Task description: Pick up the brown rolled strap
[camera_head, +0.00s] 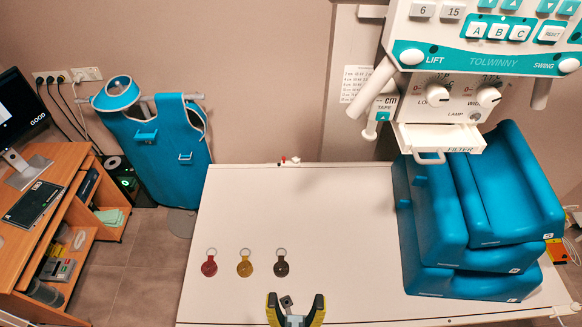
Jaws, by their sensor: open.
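I see no clear rolled strap on the white table (330,215). A dark brown leather fob with a metal ring (282,267) lies flat at the right end of a row of three. A mustard-yellow fob (244,267) lies to its left, and a red fob (209,266) lies furthest left. My gripper (296,300), with yellow and black fingers, is at the bottom edge, just in front of the dark brown fob. Its fingers are apart. A small dark piece (286,301) shows between them; I cannot tell what it is.
Stacked blue cushions (470,215) fill the table's right side. The white scan machine (485,40) with an open filter drawer (440,138) hangs above them. A blue apron (165,150) hangs behind the table's left edge. A wooden desk (60,210) stands at left. The table's middle is clear.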

